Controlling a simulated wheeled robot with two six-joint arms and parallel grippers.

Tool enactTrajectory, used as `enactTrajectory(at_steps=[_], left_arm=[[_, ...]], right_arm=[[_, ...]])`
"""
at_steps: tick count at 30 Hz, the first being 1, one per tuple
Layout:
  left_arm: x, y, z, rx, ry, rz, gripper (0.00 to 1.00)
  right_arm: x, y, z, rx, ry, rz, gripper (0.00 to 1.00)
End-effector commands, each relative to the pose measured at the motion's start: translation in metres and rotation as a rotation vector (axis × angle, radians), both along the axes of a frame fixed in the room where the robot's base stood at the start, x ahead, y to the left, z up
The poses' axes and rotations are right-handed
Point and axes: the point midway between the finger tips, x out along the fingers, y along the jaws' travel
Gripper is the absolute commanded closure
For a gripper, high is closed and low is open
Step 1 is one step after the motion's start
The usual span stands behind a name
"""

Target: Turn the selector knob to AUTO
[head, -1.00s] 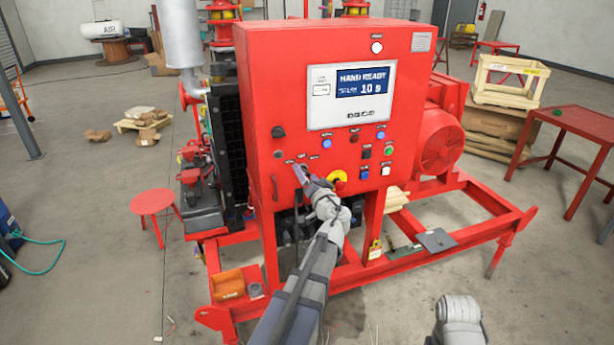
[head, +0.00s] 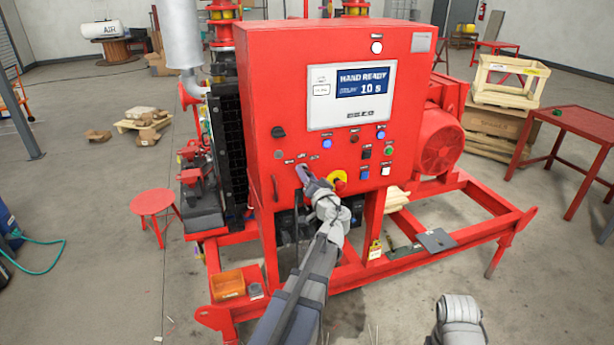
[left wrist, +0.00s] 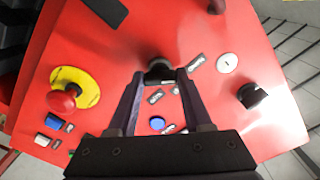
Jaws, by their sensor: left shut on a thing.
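The red control cabinet (head: 262,90) fills the middle of the head view. My left gripper (head: 302,172) reaches up to its front, below a row of small labels. In the left wrist view, the fingers of my left gripper (left wrist: 160,82) are closed on the black selector knob (left wrist: 159,65). Small dark label plates sit around the knob; their words are too blurred to read surely. The knob is hidden by the gripper in the head view, and its pointing direction cannot be told. The display (head: 365,82) reads "HAND READY" and "10 s".
A red emergency stop (head: 340,186) on a yellow disc sits right beside my left wrist; it also shows in the left wrist view (left wrist: 62,100). Another black knob (head: 278,131) is up and left. Several push buttons sit right. The frame rail (head: 345,275) runs below.

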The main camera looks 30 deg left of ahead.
Motion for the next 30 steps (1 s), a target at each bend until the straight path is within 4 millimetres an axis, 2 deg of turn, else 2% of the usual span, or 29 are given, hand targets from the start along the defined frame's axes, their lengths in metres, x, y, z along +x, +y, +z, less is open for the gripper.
enactTrajectory(at_steps=[11,30], left_arm=[[0.0002,-0.0001,-0.0001,0.062,0.073,-0.001,1.0],[0.0002,-0.0002,-0.0001,0.439,0.514,-0.001,1.0]], right_arm=[[0.0,0.0,-0.0001,0.0,0.0,0.0,1.0],[0.0,0.0,-0.0001,0.0,0.0,0.0,1.0]])
